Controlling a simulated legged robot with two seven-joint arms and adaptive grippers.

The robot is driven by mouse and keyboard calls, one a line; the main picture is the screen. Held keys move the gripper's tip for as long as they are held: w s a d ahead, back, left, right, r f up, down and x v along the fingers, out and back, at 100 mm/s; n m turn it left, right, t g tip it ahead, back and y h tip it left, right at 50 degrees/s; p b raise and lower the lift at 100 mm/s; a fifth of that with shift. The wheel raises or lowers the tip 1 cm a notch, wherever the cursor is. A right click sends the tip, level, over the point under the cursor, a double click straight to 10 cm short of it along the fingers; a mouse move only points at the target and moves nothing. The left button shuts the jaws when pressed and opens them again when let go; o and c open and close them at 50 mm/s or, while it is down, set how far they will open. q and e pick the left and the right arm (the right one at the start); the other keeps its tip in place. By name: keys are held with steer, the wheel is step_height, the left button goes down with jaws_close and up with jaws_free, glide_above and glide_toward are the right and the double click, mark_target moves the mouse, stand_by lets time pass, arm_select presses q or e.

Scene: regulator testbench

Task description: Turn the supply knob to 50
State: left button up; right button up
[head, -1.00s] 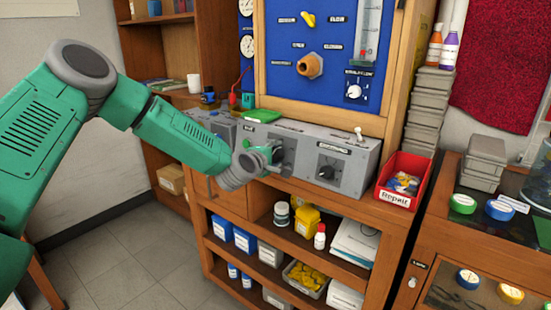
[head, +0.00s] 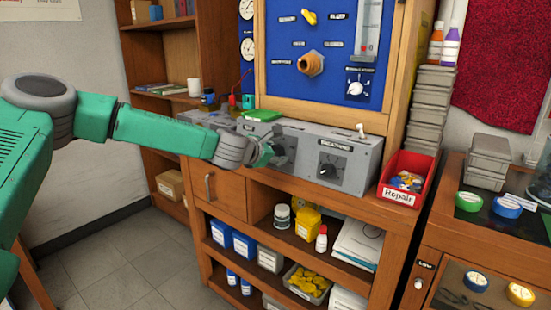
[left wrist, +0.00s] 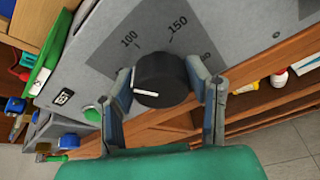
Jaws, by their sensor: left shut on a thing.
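In the left wrist view a round black knob (left wrist: 162,82) with a white pointer line sits on a grey panel. The printed numbers 100 and 150 show beside it, and a third number is partly hidden. The pointer line points left in that view, away from the 100; no 50 mark is visible. My left gripper (left wrist: 168,90) has its fingers on opposite sides of the knob and is shut on it. In the head view my left gripper (head: 274,158) is at the grey console's front (head: 372,152), covering the knob. My right gripper is not in view.
A second black knob (head: 328,169) is on the panel marked "BREATHING", right of my gripper. A small white-tipped lever (head: 361,130) stands on the console top. A red Repair bin (head: 412,166) is at its right end. Open shelves with bottles and boxes lie below.

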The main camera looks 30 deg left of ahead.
arm_select(q)
steer(key=n+b, duration=0.1)
steer(key=n, duration=0.1)
steer(key=n+h+b, duration=0.1)
steer(key=n, duration=0.2)
steer(key=shift+s+a+f, duration=0.1)
steer(key=shift+f, duration=0.3)
steer(key=shift+n, duration=0.3)
steer(key=o, duration=1.1)
steer(key=shift+o, duration=0.3)
steer(key=shift+a+r, duration=0.1)
steer(key=shift+r, duration=0.2)
steer(key=shift+s+r, duration=0.1)
steer(key=shift+s, duration=0.05)
steer(key=v, duration=1.1)
steer(key=shift+a, duration=0.25)
